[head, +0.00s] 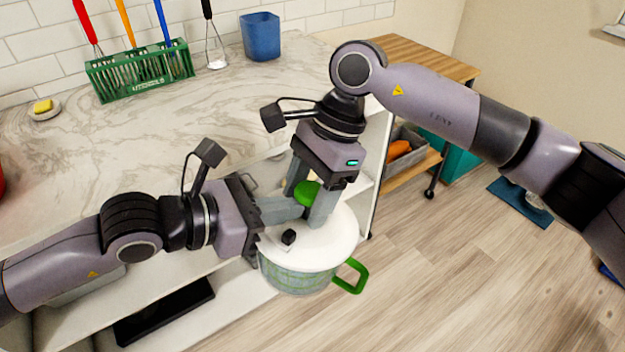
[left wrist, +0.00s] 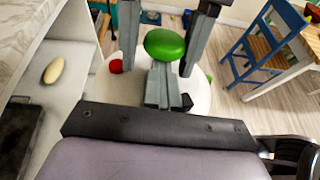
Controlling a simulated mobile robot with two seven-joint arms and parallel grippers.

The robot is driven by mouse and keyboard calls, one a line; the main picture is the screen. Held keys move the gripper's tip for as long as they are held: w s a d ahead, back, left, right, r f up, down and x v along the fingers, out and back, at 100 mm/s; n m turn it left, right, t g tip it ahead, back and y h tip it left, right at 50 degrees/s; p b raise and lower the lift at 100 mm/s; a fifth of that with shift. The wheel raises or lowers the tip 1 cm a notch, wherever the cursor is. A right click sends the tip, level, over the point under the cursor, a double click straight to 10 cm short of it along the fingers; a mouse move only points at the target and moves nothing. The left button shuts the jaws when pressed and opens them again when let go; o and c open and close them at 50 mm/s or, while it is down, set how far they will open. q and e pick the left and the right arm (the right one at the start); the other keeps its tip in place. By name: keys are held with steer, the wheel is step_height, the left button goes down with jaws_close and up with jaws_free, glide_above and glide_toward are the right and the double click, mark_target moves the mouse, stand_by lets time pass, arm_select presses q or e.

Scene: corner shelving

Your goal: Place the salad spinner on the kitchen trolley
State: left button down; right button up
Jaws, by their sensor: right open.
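The salad spinner (head: 297,277) has a patterned bowl, a white lid (head: 335,235), a green top knob (head: 306,192) and a green side handle (head: 352,277). It is in front of the shelf unit, below the counter level. My right gripper (head: 309,208) points down at the lid, its open fingers on either side of the knob. My left gripper (head: 300,210) reaches in from the left; its fingers look closed together, tips close to the knob, which also shows in the left wrist view (left wrist: 165,44). Contact is unclear. The kitchen trolley (head: 425,58) has a wooden top and stands behind, at right.
The marble counter (head: 200,120) holds a green utensil rack (head: 140,72), a blue cup (head: 261,37) and a sponge dish (head: 44,109). A blue chair (left wrist: 265,45) stands beyond. The right floor is mostly clear.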

arm_select(q)
steer(key=shift+r, duration=0.1)
steer(key=c, duration=1.8)
jaws_free()
arm_select(e)
steer(key=shift+r, duration=0.1)
jaws_close()
arm_select(q)
steer(key=o, duration=0.4)
steer(key=w+a+r+n+t+y, duration=0.1)
steer(key=a+r+n+t+y, duration=0.1)
steer(key=a+n, duration=0.1)
steer(key=w+a+r+n+t+y, duration=0.1)
steer(key=a+r+n+t+y, duration=0.1)
steer(key=a, duration=0.4)
steer(key=w+a+r+n+t+y, duration=0.2)
steer(key=a+n+y, duration=0.2)
steer(key=shift+a+r+t, duration=0.3)
steer(key=shift+r+t, duration=0.05)
steer(key=shift+t, duration=0.05)
steer(key=shift+a+r+y, duration=0.1)
steer(key=shift+a+y, duration=0.05)
steer(key=shift+y, duration=0.15)
